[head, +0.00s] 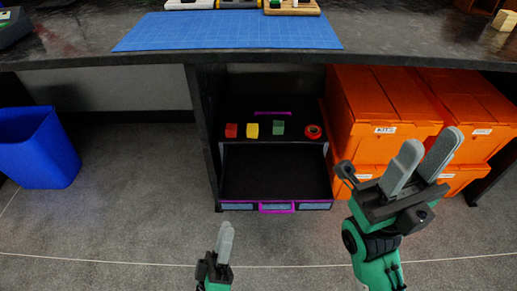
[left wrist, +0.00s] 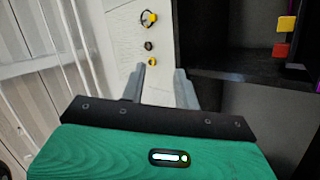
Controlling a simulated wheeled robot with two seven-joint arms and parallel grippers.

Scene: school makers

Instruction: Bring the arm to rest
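My left gripper (head: 226,231) is low in the head view, in front of the desk and apart from the open drawer. In the left wrist view its two fingers (left wrist: 159,78) stand apart with nothing between them. My right gripper (head: 432,142) is at the right of the head view, in front of the orange crates. Most of my left arm is out of the head view.
An empty black drawer (head: 275,173) with a purple handle stands open under the desk. Above it a shelf holds red (head: 231,130), yellow (head: 252,131) and green (head: 278,127) blocks and a red ring (head: 313,131). Orange crates (head: 385,115) and a blue bin (head: 40,150) flank it. Floor in front is clear.

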